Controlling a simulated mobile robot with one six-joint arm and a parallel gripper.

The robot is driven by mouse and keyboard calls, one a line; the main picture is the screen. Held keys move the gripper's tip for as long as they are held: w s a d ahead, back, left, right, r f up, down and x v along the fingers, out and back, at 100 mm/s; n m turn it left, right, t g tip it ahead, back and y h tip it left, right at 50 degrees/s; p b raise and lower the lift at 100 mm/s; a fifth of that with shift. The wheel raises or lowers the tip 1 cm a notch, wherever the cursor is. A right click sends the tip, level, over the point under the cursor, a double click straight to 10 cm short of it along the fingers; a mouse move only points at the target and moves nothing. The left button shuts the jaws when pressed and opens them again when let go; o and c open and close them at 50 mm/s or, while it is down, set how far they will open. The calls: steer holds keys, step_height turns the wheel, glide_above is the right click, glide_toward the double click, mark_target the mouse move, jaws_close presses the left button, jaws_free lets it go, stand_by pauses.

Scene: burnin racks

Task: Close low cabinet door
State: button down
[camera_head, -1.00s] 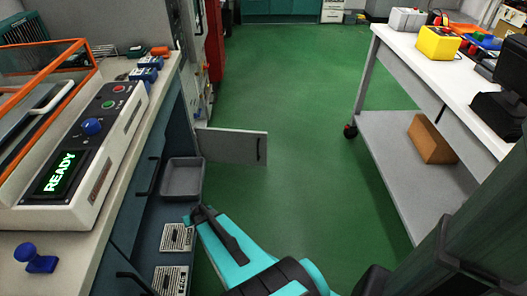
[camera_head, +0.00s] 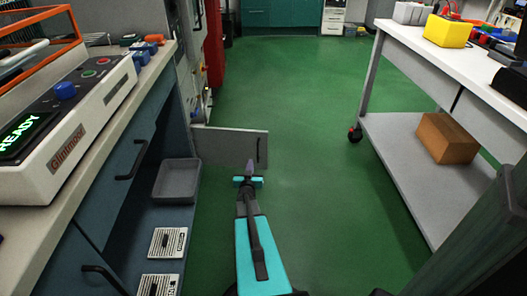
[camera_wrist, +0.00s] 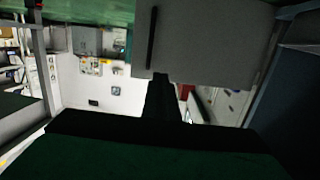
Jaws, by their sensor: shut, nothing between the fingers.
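The low cabinet door (camera_head: 225,146) is a grey panel that stands open, sticking out to the right from the left-hand bench over the green floor. Its dark upright handle (camera_head: 259,149) is near the free right end. My gripper (camera_head: 249,168) is shut and empty, pointing away at the door's lower edge, just left of the handle. In the wrist view the door (camera_wrist: 215,42) fills the upper right, with the handle (camera_wrist: 152,38) just above my gripper (camera_wrist: 161,78). I cannot tell whether the fingertips touch the door.
The open shelf in the left bench holds a grey bin (camera_head: 177,181) and white vented boxes (camera_head: 168,242). A control unit (camera_head: 80,110) sits on the bench top. On the right stands a white table with a lower shelf bearing a brown box (camera_head: 447,138). Green floor between is clear.

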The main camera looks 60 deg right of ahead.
steer(key=shift+m+g+h, duration=0.4)
steer(key=shift+m+h, duration=0.1)
steer(key=shift+h, duration=0.4)
steer(key=s+d, duration=0.1)
steer(key=d, duration=0.1)
steer(key=s+d+r+b, duration=0.1)
steer(key=s+d, duration=0.1)
steer(key=shift+s, duration=0.15)
steer(key=b, duration=0.5)
glide_toward(264, 139)
steer(key=x, duration=0.4)
steer(key=shift+d+f, duration=0.2)
steer(key=shift+d, duration=0.25)
steer(key=shift+x, duration=0.8)
steer(key=shift+r, duration=0.2)
